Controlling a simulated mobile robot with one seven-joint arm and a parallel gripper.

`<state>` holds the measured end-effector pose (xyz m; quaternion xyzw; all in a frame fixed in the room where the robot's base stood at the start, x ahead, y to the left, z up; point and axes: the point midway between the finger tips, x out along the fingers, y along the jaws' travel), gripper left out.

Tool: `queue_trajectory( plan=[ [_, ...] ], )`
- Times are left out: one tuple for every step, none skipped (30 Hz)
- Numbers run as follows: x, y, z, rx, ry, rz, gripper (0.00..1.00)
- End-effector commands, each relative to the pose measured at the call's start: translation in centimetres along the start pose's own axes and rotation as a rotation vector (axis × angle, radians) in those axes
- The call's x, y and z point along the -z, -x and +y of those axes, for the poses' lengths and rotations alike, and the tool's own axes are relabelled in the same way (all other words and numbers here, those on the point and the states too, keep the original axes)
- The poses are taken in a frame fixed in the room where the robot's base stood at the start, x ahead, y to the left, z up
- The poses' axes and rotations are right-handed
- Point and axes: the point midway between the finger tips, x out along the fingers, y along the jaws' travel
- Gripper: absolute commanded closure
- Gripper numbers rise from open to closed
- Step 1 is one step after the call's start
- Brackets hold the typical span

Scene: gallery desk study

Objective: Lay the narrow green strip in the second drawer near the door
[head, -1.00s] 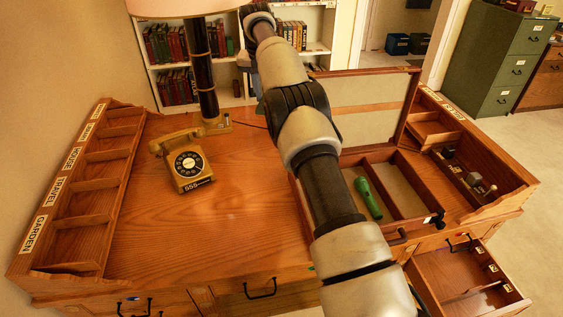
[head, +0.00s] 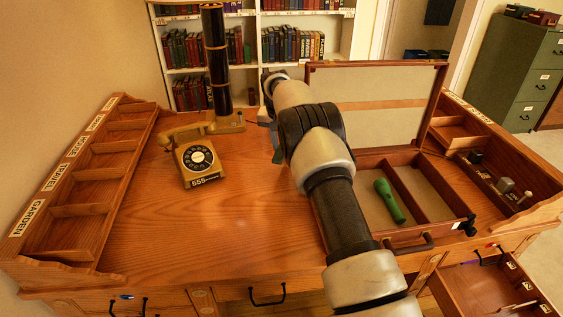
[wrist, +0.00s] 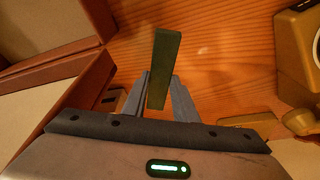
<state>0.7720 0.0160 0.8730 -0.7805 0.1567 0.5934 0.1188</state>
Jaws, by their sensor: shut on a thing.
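The narrow green strip (wrist: 165,62) is held upright in the wrist view between the two grey fingers of my gripper (wrist: 158,90), which is shut on it. An open drawer (head: 462,293) juts out at the lower right of the desk, cut off by the picture's bottom edge. My gripper is well to the left of and behind this drawer.
A yellow telephone (head: 197,161) stands left of my gripper, with a dark lamp post (head: 217,60) behind it. Labelled pigeonholes (head: 85,190) line the left side. The desk's middle left is clear.

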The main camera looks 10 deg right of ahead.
Motion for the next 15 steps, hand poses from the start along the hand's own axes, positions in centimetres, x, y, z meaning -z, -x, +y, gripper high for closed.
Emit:
queue_trajectory(
  plan=[
    [-0.1, -0.4, 0.0, 0.0, 0.0, 0.0, 1.0],
    [-0.1, -0.5, 0.0, 0.0, 0.0, 0.0, 1.0],
    [-0.2, -0.7, 0.0, 0.0, 0.0, 0.0, 1.0],
    [-0.3, -0.9, 0.0, 0.0, 0.0, 0.0, 1.0],
    [-0.3, -1.1, 0.0, 0.0, 0.0, -0.001, 1.0],
    [-0.5, -1.5, 0.0, 0.0, 0.0, -0.001, 1.0],
    [-0.6, -1.9, 0.0, -0.001, 0.001, -0.002, 1.0],
    [-0.7, -2.3, 0.0, 0.0, 0.001, -0.001, 1.0],
    [-0.9, -3.0, 0.0, 0.0, 0.001, -0.001, 1.0],
    [-1.1, -3.6, 0.0, -0.001, 0.001, -0.002, 1.0],
    [-1.2, -4.1, 0.0, -0.001, 0.001, -0.003, 1.0],
    [-1.4, -4.8, 0.0, 0.0, 0.001, -0.002, 1.0],
    [-1.5, -5.2, 0.0, 0.0, 0.001, -0.001, 1.0],
    [-1.6, -5.6, 0.0, 0.0, 0.001, -0.001, 1.0],
    [-1.7, -5.9, 0.0, 0.0, 0.001, -0.001, 1.0]
  ],
)
